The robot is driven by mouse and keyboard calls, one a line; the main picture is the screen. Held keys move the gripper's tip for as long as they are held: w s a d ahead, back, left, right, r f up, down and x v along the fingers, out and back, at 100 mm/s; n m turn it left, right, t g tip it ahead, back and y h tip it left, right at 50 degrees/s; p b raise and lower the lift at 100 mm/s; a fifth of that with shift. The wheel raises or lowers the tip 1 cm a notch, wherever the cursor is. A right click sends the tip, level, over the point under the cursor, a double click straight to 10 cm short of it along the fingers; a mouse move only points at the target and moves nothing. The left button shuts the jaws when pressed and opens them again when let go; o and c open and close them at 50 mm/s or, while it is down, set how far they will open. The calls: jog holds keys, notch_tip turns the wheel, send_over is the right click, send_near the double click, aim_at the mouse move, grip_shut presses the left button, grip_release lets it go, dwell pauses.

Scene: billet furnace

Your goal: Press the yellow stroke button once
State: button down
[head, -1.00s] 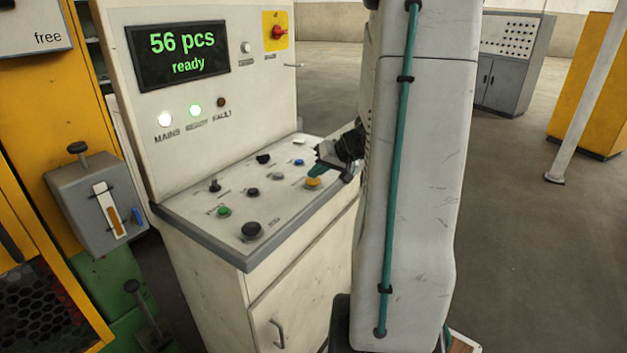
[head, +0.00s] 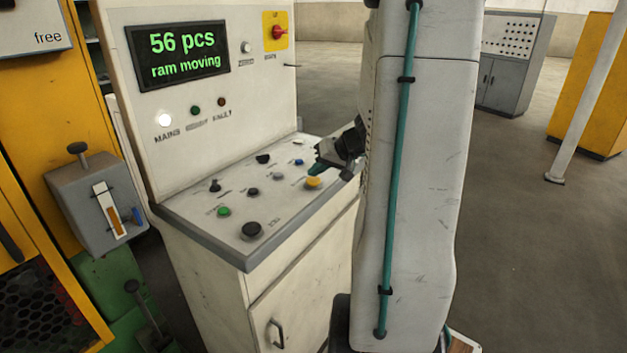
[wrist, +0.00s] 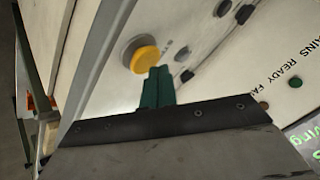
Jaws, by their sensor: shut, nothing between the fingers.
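The yellow stroke button (head: 313,182) sits on the sloping desk of the white control console, near its right edge. It also shows in the wrist view (wrist: 144,59), in a round grey collar. My gripper (head: 318,169) is shut and empty, its green fingertips just above the yellow button in the head view. In the wrist view the closed green fingers (wrist: 157,85) are beside the button, and I see no clear contact. The console display (head: 177,54) reads "56 pcs" and "ram moving". The MAINS lamp (head: 165,120) glows white; the READY lamp (head: 195,111) is dark.
Other controls stand close by on the desk: a blue button (head: 299,162), a green button (head: 224,211) and a large black knob (head: 251,229). A red switch on a yellow plate (head: 276,31) is on the upright panel. Open floor lies to the right.

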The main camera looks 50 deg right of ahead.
aim_at(317, 180)
jog(key=shift+r, duration=2.8)
